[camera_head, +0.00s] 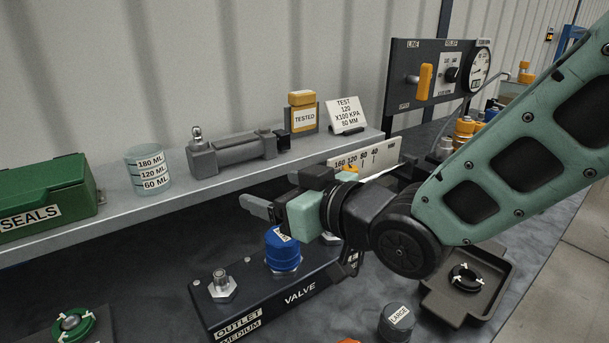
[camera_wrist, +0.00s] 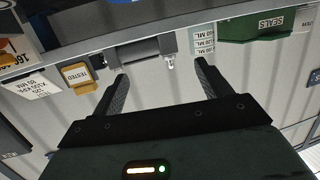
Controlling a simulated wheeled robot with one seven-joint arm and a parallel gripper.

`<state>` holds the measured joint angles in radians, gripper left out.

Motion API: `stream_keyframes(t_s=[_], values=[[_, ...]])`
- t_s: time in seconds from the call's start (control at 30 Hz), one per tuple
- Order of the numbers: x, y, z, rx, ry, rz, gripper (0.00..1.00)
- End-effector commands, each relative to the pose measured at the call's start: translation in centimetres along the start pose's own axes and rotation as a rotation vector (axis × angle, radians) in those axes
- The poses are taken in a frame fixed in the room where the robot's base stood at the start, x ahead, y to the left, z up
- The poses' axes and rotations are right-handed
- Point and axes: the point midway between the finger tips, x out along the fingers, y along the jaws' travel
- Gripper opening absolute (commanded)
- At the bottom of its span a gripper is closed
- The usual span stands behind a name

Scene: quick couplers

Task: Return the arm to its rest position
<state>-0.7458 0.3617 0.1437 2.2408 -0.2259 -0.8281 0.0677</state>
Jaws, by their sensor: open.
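My arm (camera_head: 520,150) reaches in from the right in the head view, its green link sloping down to a dark wrist joint. My gripper (camera_head: 272,197) is over the bench, above and behind the blue-capped fitting of the valve block (camera_head: 300,292). In the wrist view my gripper (camera_wrist: 160,78) shows two dark fingers spread apart with nothing between them. That view is turned over, with the shelf (camera_wrist: 150,32) along the top and the wall between the fingers. Parts of the bench and gauge board are hidden behind my arm.
The shelf holds a green seals box (camera_head: 45,198), a measuring cup (camera_head: 147,169), a grey cylinder device (camera_head: 235,151), a tested bottle (camera_head: 302,113) and a test card (camera_head: 346,115). A gauge panel (camera_head: 405,60) stands behind. A black tray (camera_head: 450,300) holds a ring; a large cap (camera_head: 396,322) is near.

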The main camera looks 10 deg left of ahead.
Motion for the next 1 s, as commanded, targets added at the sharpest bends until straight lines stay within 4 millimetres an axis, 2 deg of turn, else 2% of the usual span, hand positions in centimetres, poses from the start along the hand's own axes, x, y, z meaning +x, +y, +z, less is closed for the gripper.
stream_keyframes(t_s=[0.07, 0.17, 0.27, 0.37, 0.5, 0.7, 0.8, 0.9, 1.0], values=[[0.0, 0.0, 0.0, 0.000, 0.000, 0.000, 0.77], [-1.0, 0.7, 0.4, 0.010, -0.067, 0.026, 0.77], [-3.4, 1.8, 1.4, 0.033, -0.204, 0.074, 0.77], [-7.1, 2.8, 3.2, 0.072, -0.394, 0.129, 0.77], [-13.8, 3.1, 6.0, 0.144, -0.677, 0.190, 0.77], [-24.0, 1.4, 8.7, 0.257, -1.047, 0.236, 0.77], [-27.8, 0.2, 9.3, 0.303, -1.180, 0.242, 0.77], [-30.2, -0.7, 9.6, 0.335, -1.264, 0.242, 0.77], [-31.4, -1.1, 9.8, 0.349, -1.305, 0.241, 0.77]])
